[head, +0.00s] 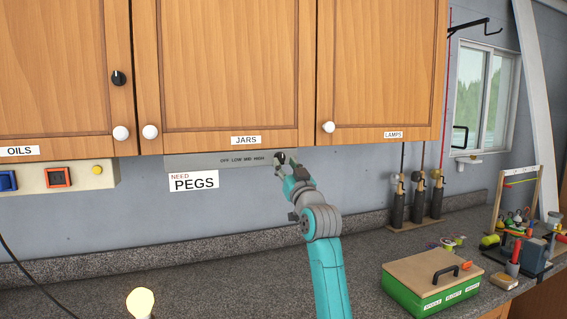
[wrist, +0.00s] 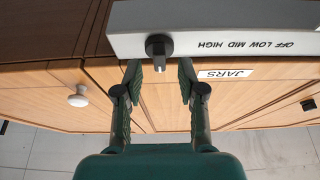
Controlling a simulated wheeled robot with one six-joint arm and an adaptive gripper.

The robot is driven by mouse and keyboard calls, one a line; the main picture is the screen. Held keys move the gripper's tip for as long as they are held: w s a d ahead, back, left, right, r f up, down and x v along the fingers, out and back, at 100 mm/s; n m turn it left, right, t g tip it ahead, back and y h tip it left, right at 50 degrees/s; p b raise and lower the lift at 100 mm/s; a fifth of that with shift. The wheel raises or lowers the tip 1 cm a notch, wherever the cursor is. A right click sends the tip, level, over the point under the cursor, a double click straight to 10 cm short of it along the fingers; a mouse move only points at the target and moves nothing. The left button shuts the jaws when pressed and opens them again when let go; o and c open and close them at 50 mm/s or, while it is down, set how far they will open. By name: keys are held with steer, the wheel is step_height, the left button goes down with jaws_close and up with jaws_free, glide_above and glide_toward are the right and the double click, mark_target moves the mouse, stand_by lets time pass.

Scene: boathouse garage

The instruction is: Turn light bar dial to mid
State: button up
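The light bar (head: 205,162) is a grey strip under the wall cabinets, printed OFF LOW MID HIGH. It also shows in the wrist view (wrist: 255,18), with its lettering upside down. Its dial (wrist: 159,44) is a dark round knob with a light grey tab towards my gripper; I cannot tell which setting it is at. My gripper (wrist: 160,70) is open, one finger on each side of the tab, with visible gaps between. In the head view my gripper (head: 288,168) is at the bar's right end and mostly hides the dial.
Wooden cabinet doors (head: 225,65) with white knobs hang just above the bar. A black knob (head: 118,78) is on the left door. A PEGS sign (head: 194,181) is below the bar. A green box (head: 432,284) and a glowing bulb (head: 140,302) are on the counter (head: 230,275).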

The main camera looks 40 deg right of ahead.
steer(key=shift+x, duration=1.1)
steer(key=shift+s, duration=0.1)
jaws_close()
